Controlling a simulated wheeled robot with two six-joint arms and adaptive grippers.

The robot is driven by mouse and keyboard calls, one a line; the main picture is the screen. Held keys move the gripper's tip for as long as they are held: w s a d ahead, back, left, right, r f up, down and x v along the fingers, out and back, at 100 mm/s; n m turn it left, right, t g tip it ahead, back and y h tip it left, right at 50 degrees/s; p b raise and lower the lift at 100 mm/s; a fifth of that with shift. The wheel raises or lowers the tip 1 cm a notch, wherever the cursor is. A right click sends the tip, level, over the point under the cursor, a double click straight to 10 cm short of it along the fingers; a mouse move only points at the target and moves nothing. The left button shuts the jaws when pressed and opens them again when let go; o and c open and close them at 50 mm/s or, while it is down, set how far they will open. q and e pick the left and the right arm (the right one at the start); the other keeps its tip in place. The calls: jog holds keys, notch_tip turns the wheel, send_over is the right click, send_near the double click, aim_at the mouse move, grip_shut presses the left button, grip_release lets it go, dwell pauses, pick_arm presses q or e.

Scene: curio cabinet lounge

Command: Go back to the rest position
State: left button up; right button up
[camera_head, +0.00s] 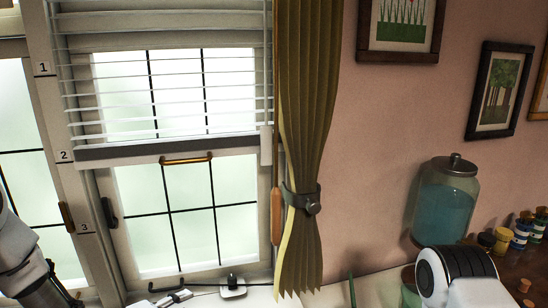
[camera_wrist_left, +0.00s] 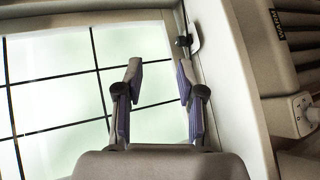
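My left gripper (camera_wrist_left: 157,72) shows in the left wrist view. Its two dark fingers stand apart with nothing between them, in front of a bright window (camera_wrist_left: 50,90) and its pale frame. In the head view only a part of my left arm shows at the lower left edge; its gripper is outside the picture. At the lower right, a white and black rounded part looks like my right arm. The right gripper is not seen.
In the head view, a window (camera_head: 185,190) has a half-raised blind (camera_head: 170,90) and an olive curtain (camera_head: 303,130). A glass jar of blue liquid (camera_head: 443,210) and paint pots (camera_head: 503,240) stand at right. In the wrist view, a vented grey unit (camera_wrist_left: 290,45) is at right.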

pick_arm(q)
jog(key=s+f+m+g+y+b, duration=0.15)
jog(key=s+f+g, duration=0.25)
jog(key=s+f, duration=0.75)
jog(key=s+f+m+g+y+b, duration=0.1)
jog(key=s+f+g+y+b, duration=0.15)
jog(key=s+f, duration=0.85)
jog(key=s+a+f+m+g+y, duration=0.3)
jog(key=s+f+m+g, duration=0.2)
jog(key=s+m, duration=0.3)
jog(key=shift+s+a+f+y+p, duration=0.3)
jog(key=shift+s+f+y+p, duration=0.1)
jog(key=shift+s, duration=0.1)
jog(key=shift+m, duration=0.25)
